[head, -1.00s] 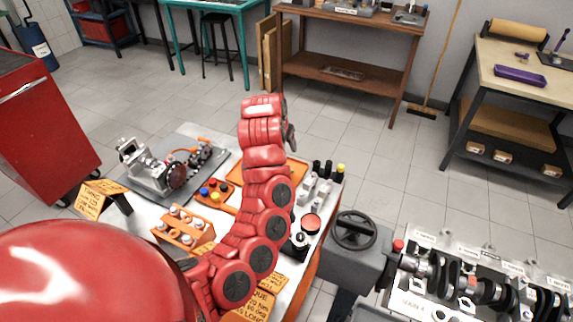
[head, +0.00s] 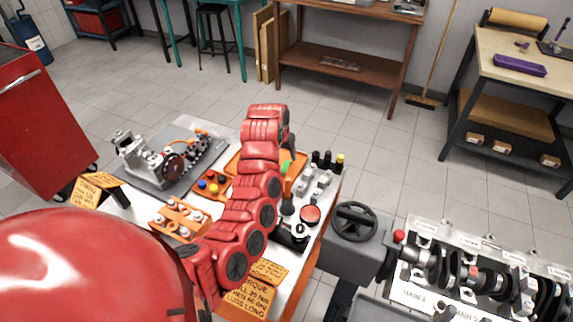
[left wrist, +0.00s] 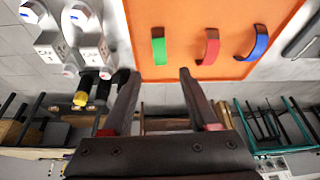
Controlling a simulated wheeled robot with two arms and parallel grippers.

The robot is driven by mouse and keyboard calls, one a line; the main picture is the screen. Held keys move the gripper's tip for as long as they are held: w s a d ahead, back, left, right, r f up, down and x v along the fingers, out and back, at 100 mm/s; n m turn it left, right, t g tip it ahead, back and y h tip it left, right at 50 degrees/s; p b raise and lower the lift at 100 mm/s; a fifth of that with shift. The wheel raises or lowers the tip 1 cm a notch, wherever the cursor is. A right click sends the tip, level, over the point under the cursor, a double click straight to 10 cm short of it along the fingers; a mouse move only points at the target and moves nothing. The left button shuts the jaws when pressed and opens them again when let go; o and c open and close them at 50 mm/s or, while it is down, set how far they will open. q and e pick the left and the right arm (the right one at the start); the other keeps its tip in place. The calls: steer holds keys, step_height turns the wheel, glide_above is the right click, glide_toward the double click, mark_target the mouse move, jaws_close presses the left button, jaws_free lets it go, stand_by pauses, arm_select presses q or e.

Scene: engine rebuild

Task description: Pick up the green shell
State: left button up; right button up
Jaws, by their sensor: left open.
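The green shell (left wrist: 158,50) is a small curved strip on an orange tray (left wrist: 185,20) in the left wrist view. A red shell (left wrist: 209,47) and a blue shell (left wrist: 254,42) sit in a row to its right. My left gripper (left wrist: 155,74) is open and empty, its two fingers pointing at the tray with the green shell lined up between them but beyond the tips. In the head view my red left arm hides most of the tray; a bit of green (head: 285,168) shows beside the wrist. My right gripper is not in view.
Bottles with black and yellow caps (head: 327,160) and pale metal blocks (head: 316,178) stand right of the tray. An orange holder with coloured knobs (head: 210,185) and a grey mat with engine parts (head: 165,170) lie left. A handwheel (head: 355,222) stands right of the cart.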

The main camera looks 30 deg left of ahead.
mark_target(287, 162)
arm_select(q)
steer(key=shift+w+f, duration=0.15)
steer(key=shift+f, duration=0.15)
steer(key=shift+p+x, duration=0.75)
steer(key=shift+x, duration=0.15)
steer(key=shift+p+x, duration=0.4)
steer(key=shift+x, duration=1.35)
jaws_close()
